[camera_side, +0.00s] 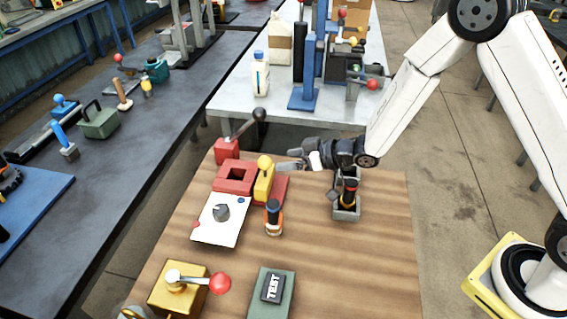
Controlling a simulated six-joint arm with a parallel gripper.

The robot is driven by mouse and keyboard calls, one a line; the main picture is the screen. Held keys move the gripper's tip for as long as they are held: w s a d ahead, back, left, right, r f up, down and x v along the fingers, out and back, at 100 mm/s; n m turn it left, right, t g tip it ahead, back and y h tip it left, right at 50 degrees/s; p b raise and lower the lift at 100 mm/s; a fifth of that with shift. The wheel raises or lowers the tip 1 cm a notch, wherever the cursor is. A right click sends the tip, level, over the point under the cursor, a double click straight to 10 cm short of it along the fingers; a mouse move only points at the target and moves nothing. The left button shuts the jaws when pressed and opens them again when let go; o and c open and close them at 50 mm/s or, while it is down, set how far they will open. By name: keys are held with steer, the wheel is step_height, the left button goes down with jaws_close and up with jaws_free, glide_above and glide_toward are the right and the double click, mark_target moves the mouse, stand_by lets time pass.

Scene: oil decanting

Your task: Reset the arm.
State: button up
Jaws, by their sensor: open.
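My gripper (292,166) reaches in from the right above the far part of the wooden table. Its fingers point left and it is open, with nothing seen between the fingers. My white arm comes down to it from the upper right. A dark bottle with orange and yellow bands (349,193) stands in a grey holder (347,214) just below and right of my gripper. A second small bottle with a dark top and orange band (273,218) stands on the table, apart from my gripper.
A red fixture (234,176) with a yellow-knobbed block and black-knobbed lever stands behind a white plate (220,220). A gold box with a red-knobbed lever (178,290) and a green block marked TEST (271,296) are near the front. The table's right front (365,275) is clear.

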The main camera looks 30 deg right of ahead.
steer(key=shift+r, duration=0.1)
steer(key=s+d+r+m+g+h, duration=0.3)
steer(key=s+d+h, duration=0.4)
steer(key=d, duration=0.2)
steer(key=s+d+r+m+g, duration=0.1)
steer(key=s+g, duration=0.1)
steer(key=s, duration=0.5)
steer(key=s+d+m+g+h, duration=0.1)
steer(key=s+d+g, duration=0.1)
steer(key=s, duration=0.5)
steer(key=shift+s+r+g, duration=0.25)
steer(key=shift+r+g, duration=0.1)
steer(key=shift+g, duration=0.25)
steer(key=shift+d, duration=0.1)
